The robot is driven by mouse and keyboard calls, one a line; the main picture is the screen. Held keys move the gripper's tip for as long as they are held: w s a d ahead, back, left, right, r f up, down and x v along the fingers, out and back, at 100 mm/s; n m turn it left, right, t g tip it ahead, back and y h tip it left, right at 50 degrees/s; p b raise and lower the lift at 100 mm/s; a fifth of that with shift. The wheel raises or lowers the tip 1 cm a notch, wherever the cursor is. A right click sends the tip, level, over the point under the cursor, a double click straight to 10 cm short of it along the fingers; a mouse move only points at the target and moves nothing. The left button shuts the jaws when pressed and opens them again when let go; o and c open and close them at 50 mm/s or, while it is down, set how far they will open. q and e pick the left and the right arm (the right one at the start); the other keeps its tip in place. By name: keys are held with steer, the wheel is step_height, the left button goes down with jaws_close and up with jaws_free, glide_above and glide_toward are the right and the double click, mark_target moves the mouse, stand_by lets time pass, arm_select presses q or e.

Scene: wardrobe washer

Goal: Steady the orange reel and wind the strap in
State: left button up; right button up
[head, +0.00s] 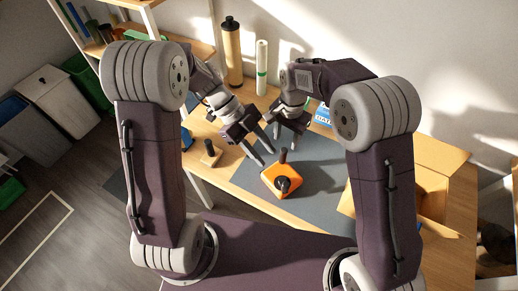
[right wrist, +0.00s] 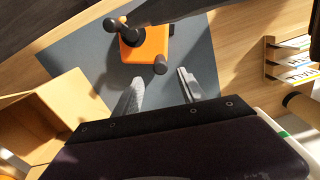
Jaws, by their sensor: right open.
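The orange reel (head: 270,184) sits on the grey mat, with a black crank on top and a dark upright post at its back edge. It also shows in the right wrist view (right wrist: 152,44), ahead of my right fingers. My left gripper (head: 266,158) is beside the reel, at its upper left; its fingers look apart with nothing between them. My right gripper (head: 281,135) is open and empty behind the reel, above the mat; its fingertips also show in the right wrist view (right wrist: 160,84). I cannot make out the strap.
The grey mat (head: 325,195) is clear right of the reel. An open cardboard box (head: 436,205) stands at the table's right. A small wooden block with a dark knob (head: 211,154) is at the left. Tall tubes (head: 232,52) and a blue-and-white item (head: 323,115) are at the back.

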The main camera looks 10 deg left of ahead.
mark_target(284, 150)
steer(key=shift+w+a, duration=0.1)
steer(key=shift+a, duration=0.05)
arm_select(q)
steer(key=w+a+f+n+h, duration=0.1)
steer(key=w+f+h, duration=0.1)
steer(key=f, duration=0.3)
steer(key=shift+w+a+n, duration=0.3)
steer(key=shift+w+a, duration=0.1)
steer(key=shift+w, duration=0.4)
arm_select(e)
step_height(284, 150, down, 9)
steer(key=shift+f, duration=0.1)
arm_select(q)
steer(key=shift+f, duration=0.1)
arm_select(e)
jaws_close()
stand_by(0.4)
stand_by(1.4)
